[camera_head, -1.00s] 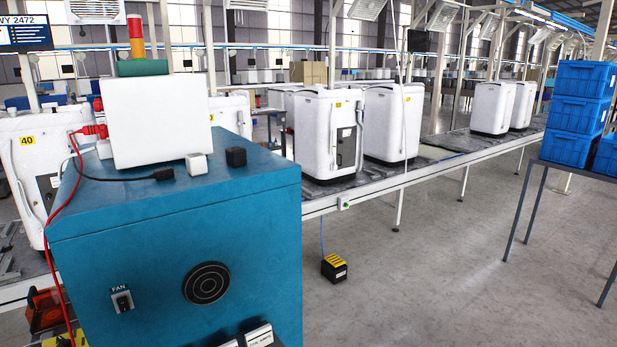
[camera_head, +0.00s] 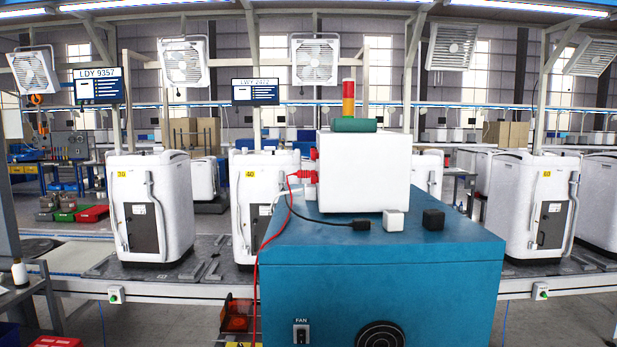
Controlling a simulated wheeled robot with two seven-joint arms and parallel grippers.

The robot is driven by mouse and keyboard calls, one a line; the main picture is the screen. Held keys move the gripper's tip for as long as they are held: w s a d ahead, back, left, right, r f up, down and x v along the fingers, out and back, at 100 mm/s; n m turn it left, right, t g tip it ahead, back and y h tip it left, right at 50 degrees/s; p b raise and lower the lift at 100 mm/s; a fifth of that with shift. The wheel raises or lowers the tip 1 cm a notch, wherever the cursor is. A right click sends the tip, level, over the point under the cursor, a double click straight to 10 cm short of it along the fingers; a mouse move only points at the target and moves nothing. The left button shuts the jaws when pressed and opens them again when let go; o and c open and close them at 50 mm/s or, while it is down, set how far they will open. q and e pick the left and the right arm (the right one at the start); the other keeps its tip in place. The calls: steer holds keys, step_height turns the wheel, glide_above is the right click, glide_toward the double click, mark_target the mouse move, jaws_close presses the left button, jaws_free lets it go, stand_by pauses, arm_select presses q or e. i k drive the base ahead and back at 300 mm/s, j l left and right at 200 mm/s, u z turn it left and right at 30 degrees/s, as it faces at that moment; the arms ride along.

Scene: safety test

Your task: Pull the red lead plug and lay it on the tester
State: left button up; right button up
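The tester is a blue cabinet (camera_head: 380,275) with a white box (camera_head: 350,172) on its top, right of centre. The red lead plug (camera_head: 304,175) sits at the left side of the white box, with another red part just above it. A red lead (camera_head: 262,262) hangs from the plug down the cabinet's left edge. A black lead with a black plug (camera_head: 360,225) lies on the cabinet top in front of the box. Neither of my grippers shows.
A white block (camera_head: 393,220) and a black block (camera_head: 433,219) stand on the cabinet top. A conveyor with white appliances (camera_head: 150,208) runs behind the cabinet.

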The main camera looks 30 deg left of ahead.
mark_target(300, 174)
steer(key=i+j, duration=0.1)
steer(key=j, duration=0.4)
steer(key=i+j+u, duration=0.1)
steer(key=j, duration=0.4)
steer(key=i+j, duration=0.15)
steer(key=j, duration=0.3)
steer(key=i+j+u, duration=0.1)
steer(key=j, duration=0.4)
steer(key=i+j, duration=0.15)
steer(key=j, duration=0.3)
steer(key=i+j+u, duration=0.1)
steer(key=j, duration=0.4)
steer(key=i+j, duration=0.2)
steer(key=j, duration=0.25)
steer(key=i+j+u, duration=0.1)
steer(key=j, duration=0.35)
steer(key=i, duration=0.05)
